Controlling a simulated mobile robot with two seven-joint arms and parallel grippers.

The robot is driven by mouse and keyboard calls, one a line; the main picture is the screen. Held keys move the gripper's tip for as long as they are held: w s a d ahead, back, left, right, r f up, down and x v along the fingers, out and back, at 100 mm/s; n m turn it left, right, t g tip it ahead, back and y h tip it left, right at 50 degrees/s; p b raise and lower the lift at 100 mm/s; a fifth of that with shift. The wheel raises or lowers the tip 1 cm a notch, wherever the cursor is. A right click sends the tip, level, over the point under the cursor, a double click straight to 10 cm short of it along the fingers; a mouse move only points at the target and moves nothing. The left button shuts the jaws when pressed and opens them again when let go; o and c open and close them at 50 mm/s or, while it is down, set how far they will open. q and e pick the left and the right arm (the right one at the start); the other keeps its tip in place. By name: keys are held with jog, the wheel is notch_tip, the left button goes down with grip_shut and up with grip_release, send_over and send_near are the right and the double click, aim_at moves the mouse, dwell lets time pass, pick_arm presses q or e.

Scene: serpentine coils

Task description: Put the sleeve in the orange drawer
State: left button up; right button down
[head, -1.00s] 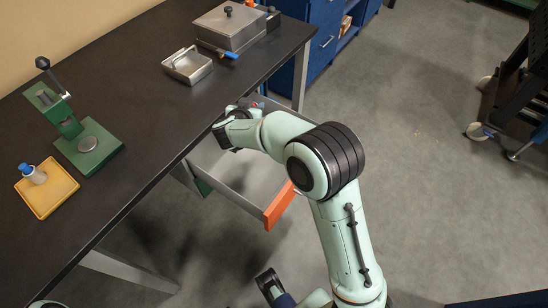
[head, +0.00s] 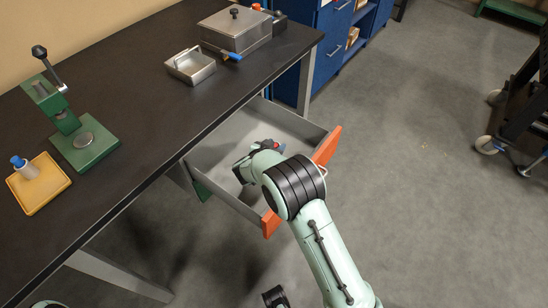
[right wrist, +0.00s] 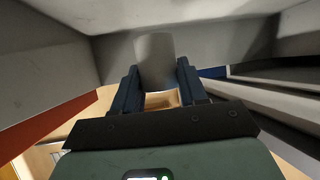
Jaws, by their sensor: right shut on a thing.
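The orange-fronted drawer (head: 328,147) is pulled out from under the dark table, with its grey inside showing. My right gripper (head: 240,172) is inside the drawer's outline in the head view, mostly hidden by its own arm. In the right wrist view my right gripper (right wrist: 155,85) is shut on the sleeve (right wrist: 154,58), a plain grey cylinder held between the dark blue fingers. Grey walls surround it there. I cannot tell whether the sleeve touches the drawer floor. A dark part of my body at the bottom edge of the head view may be my left gripper; its jaws cannot be read.
On the table (head: 160,120) stand a green press (head: 85,150), a yellow tray (head: 40,190) with a blue-topped bottle, a small open metal tray (head: 190,66) and a lidded metal box (head: 235,30). Blue cabinets (head: 335,30) stand behind. The floor right of the drawer is clear.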

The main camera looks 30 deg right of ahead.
jog(key=shift+f+b, duration=0.55)
jog(key=shift+f, duration=1.9)
jog(key=shift+f, duration=0.2)
jog(key=c, duration=0.6)
grip_release()
jog(key=shift+r, duration=0.1)
jog(key=shift+s+a+r, duration=0.1)
jog(key=shift+a+r, duration=0.1)
jog(key=shift+r, duration=0.05)
jog(key=p+v, duration=0.1)
jog(key=v, duration=0.6)
jog(key=shift+f, duration=0.1)
